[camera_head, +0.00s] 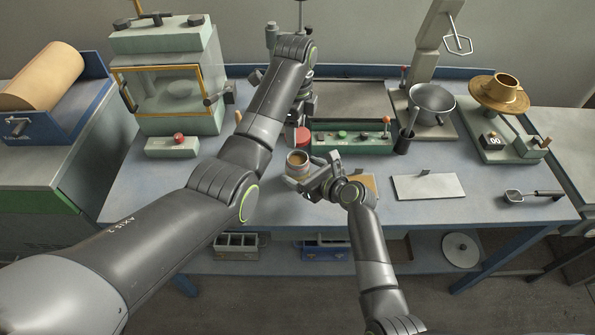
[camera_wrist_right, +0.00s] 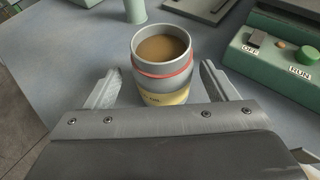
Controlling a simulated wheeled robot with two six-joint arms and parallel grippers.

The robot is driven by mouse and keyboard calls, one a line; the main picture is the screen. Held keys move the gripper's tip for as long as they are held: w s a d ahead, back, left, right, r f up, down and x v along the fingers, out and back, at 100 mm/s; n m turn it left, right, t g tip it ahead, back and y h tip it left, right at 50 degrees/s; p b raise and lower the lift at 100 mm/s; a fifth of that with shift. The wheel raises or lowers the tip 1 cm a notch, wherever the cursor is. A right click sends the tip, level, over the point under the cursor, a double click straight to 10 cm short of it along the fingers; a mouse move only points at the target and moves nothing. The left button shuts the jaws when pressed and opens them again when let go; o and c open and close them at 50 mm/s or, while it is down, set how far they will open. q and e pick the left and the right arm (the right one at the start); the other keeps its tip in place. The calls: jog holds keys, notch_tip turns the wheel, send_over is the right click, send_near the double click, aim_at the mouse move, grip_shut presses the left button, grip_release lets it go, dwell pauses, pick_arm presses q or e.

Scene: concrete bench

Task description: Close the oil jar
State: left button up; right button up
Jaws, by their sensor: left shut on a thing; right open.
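The oil jar (camera_head: 298,169) stands upright and open on the bench, brown oil showing inside. In the right wrist view the jar (camera_wrist_right: 159,72) has a grey rim, a red ring and a yellow label. My right gripper (camera_head: 318,182) is open, with one finger on each side of the jar and visible gaps. My left gripper (camera_head: 302,118) is shut, reaching down behind the jar. A red round piece (camera_head: 303,138), which looks like the lid, shows just below it, apart from the jar. The left fingertips are small and partly hidden.
A green control box (camera_head: 350,142) stands behind and right of the jar. A dark cup (camera_head: 403,142) and a metal bowl (camera_head: 432,101) are farther right. A pale flat plate (camera_head: 428,187) lies at the right front. The bench left of the jar is mostly hidden by my left arm.

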jog(key=shift+x, duration=1.35)
jog(key=c, duration=1.3)
pick_arm(q)
send_over(295, 161)
jog(key=shift+f, duration=2.45)
